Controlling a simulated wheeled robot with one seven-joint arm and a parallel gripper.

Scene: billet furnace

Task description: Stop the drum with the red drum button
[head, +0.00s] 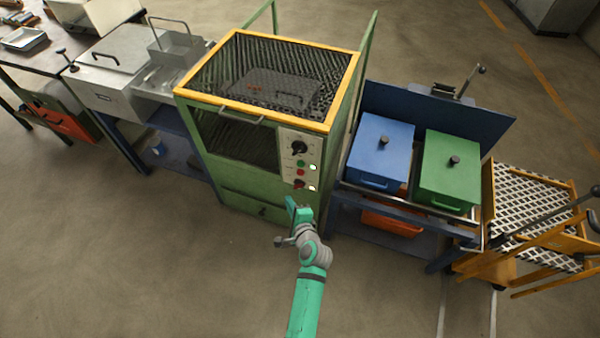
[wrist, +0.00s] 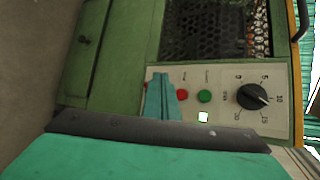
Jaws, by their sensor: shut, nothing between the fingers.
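The control panel (head: 288,160) is on the front of the green machine (head: 245,190). It carries a black knob (head: 299,147), a green button (head: 301,163) and a red button (head: 300,172) below it. Another dark red control (head: 299,184) sits lower; which red one is the drum button is not readable. My gripper (head: 291,203) is shut and empty, just below and in front of the panel. In the wrist view its fingers (wrist: 162,98) cover part of the panel beside the red button (wrist: 182,95); contact cannot be told. The green button (wrist: 205,96) and knob (wrist: 251,96) are clear.
A blue bin (head: 381,150) and a green bin (head: 449,170) stand on the bench to the right. A grey bench unit (head: 110,85) stands left. The floor in front is open.

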